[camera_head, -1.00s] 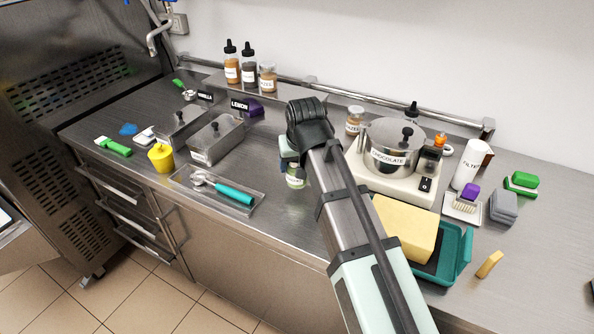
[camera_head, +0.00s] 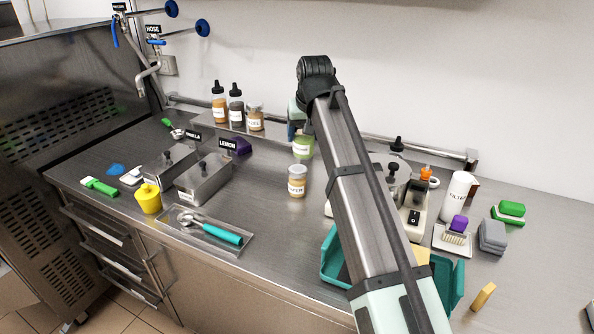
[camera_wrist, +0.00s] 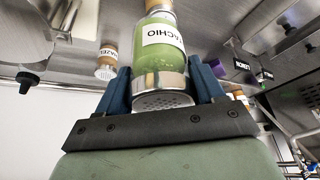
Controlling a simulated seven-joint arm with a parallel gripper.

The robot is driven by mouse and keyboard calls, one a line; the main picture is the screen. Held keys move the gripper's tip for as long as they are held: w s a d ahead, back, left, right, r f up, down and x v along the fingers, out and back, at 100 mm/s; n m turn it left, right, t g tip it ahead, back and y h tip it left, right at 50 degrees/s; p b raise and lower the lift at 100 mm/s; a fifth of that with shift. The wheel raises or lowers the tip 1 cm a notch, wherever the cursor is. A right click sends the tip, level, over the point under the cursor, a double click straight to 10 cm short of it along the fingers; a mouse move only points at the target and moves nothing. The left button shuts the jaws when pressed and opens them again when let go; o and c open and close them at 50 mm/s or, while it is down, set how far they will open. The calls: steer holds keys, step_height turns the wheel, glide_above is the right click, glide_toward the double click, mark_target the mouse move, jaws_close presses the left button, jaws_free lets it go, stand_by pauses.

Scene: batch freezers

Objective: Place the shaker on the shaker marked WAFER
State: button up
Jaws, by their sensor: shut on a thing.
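My gripper (camera_head: 301,133) is shut on a green shaker (camera_head: 303,149), held above the counter. In the wrist view the blue fingers of my gripper (camera_wrist: 162,88) close on either side of the green shaker (camera_wrist: 160,50), whose label ends in "TACHIO" and whose metal lid has holes. A tan shaker (camera_head: 297,184), its label small but seeming to read WAFER, stands upright on the counter. In the head view it is just below the green shaker, and the two look apart. The tips of my fingers are partly hidden by my arm.
Lidded metal tubs (camera_head: 204,181) and a tray with a teal-handled scoop (camera_head: 222,234) lie left. Bottles (camera_head: 218,104) stand on the back shelf. My arm covers much of the hot-pot unit (camera_head: 413,222) at right. A hazel-labelled shaker (camera_wrist: 107,64) shows in the wrist view.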

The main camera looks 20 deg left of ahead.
steer(key=w+a+r, duration=0.3)
steer(key=n, duration=0.2)
glide_above(298, 169)
steer(key=shift+g, duration=0.3)
steer(key=shift+a+f, duration=0.1)
steer(key=shift+f, duration=5.05)
steer(key=shift+f, duration=0.1)
steer(key=o, duration=1.1)
steer(key=v, duration=1.2)
